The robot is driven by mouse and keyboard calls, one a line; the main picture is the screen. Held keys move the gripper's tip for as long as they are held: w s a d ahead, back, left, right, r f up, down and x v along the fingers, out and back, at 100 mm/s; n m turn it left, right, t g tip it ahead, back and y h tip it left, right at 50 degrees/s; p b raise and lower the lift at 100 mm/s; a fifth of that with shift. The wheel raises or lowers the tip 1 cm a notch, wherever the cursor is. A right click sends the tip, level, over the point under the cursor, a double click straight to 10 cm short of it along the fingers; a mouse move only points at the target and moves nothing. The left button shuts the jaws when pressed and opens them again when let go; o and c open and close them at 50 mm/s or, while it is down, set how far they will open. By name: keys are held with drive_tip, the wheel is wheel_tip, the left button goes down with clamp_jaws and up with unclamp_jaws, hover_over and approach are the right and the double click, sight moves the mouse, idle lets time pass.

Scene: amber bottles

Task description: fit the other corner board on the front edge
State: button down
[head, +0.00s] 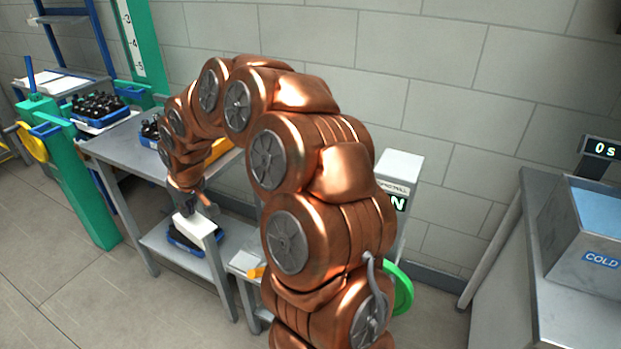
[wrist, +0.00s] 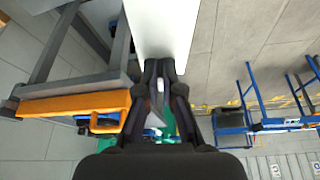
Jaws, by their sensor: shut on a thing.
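My gripper (head: 187,203) is shut on a white board (head: 195,225), low in front of the grey steel table (head: 118,140). In the wrist view the fingers (wrist: 160,75) close on the near end of the white board (wrist: 160,30), which extends away to the top of the picture. An orange bar (wrist: 70,104) lies along a grey edge to the left of the fingers, apart from the board. A blue crate with dark contents (head: 180,240) stands on the table's lower shelf, partly hidden behind the board. I cannot tell whether board and crate touch.
A blue crate of dark bottles (head: 150,132) on the table is mostly hidden by my arm. Another crate of bottles (head: 100,108) stands at the left by green posts (head: 85,180). A steel counter with a COLD basin (head: 590,250) is at the right. The floor at front left is clear.

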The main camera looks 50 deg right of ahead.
drive_tip(key=s+d, duration=0.3)
drive_tip(key=d, duration=0.7)
drive_tip(key=s+d+f+n, duration=0.1)
drive_tip(key=s+d, duration=0.2)
drive_tip(key=d, duration=0.6)
drive_tip(key=s+d+n+b, duration=0.1)
drive_tip(key=s+d, duration=0.2)
drive_tip(key=d, duration=0.7)
drive_tip(key=shift+s+d+f+y, duration=0.15)
drive_tip(key=shift+s+d+y, duration=0.15)
drive_tip(key=shift+s+y, duration=0.1)
drive_tip(key=shift+s+d+f, duration=0.15)
drive_tip(key=shift+s+d, duration=0.15)
drive_tip(key=shift+d, duration=0.05)
drive_tip(key=shift+f, duration=1.95)
drive_tip(key=shift+s+b, duration=0.1)
drive_tip(key=shift+b, duration=0.25)
drive_tip(key=shift+f+b, duration=0.7)
drive_tip(key=shift+f, duration=0.25)
drive_tip(key=c, duration=1.2)
unclamp_jaws()
drive_tip(key=shift+c, duration=0.2)
